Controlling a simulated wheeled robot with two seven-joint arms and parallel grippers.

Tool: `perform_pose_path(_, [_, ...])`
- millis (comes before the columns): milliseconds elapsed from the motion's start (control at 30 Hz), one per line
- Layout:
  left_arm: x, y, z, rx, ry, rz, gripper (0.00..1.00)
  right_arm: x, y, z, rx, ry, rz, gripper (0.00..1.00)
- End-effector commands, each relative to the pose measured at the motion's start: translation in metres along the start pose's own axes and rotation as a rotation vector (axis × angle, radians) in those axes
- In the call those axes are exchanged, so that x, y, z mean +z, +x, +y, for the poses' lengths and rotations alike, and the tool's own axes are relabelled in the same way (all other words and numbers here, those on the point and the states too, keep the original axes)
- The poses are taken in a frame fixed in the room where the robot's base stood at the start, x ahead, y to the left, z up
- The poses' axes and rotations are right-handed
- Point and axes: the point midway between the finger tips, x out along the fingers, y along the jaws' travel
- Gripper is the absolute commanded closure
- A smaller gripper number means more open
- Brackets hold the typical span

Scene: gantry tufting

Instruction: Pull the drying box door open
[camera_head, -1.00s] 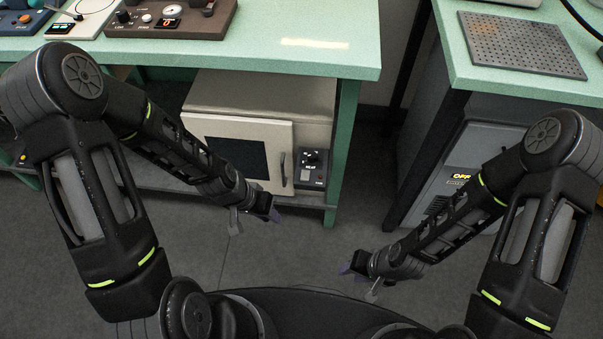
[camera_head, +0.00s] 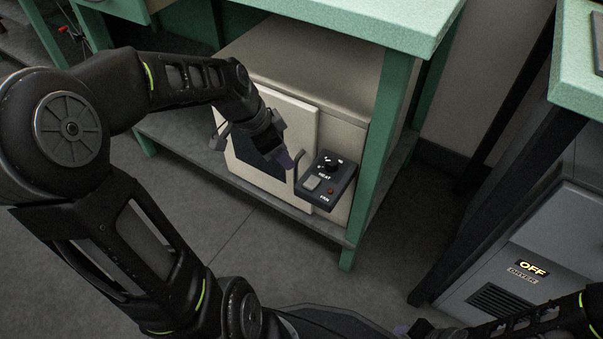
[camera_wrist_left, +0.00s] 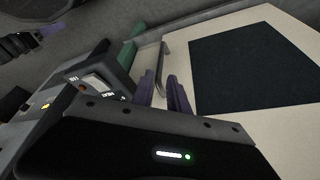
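The drying box (camera_head: 340,105) is a beige cabinet on the shelf under the green bench. Its door (camera_head: 302,125) has a dark window and looks closed. The slim upright handle (camera_head: 297,167) is near the door's right edge. My left gripper (camera_head: 286,160) is right at the handle, its purple fingers partly hidden by my wrist. In the left wrist view the two fingers (camera_wrist_left: 162,95) are apart, with the handle (camera_wrist_left: 162,68) showing between them; I cannot tell whether they touch it. My right gripper (camera_head: 402,329) barely shows at the bottom edge.
A control panel (camera_head: 326,178) with a knob and switches sticks out just right of the handle. A green bench leg (camera_head: 378,150) stands beyond it. A grey dryer unit (camera_head: 530,245) reading OFF is at the right. The floor before the box is clear.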

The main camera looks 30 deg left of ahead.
Motion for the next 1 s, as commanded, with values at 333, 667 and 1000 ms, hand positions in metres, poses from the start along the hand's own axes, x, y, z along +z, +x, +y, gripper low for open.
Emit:
perform_pose_path(333, [0.002,0.024,0.001,0.003,-0.002,-0.002,0.80,-0.001,0.012,0.004,0.000,0.001,0.004,0.65])
perform_pose_path(667, [0.001,0.072,0.000,0.002,-0.001,-0.001,0.80,-0.003,0.030,0.011,-0.004,0.003,0.008,0.65])
perform_pose_path(1000, [0.000,0.079,0.000,0.000,-0.001,0.000,0.80,-0.004,0.031,0.011,-0.005,0.003,0.007,0.65])
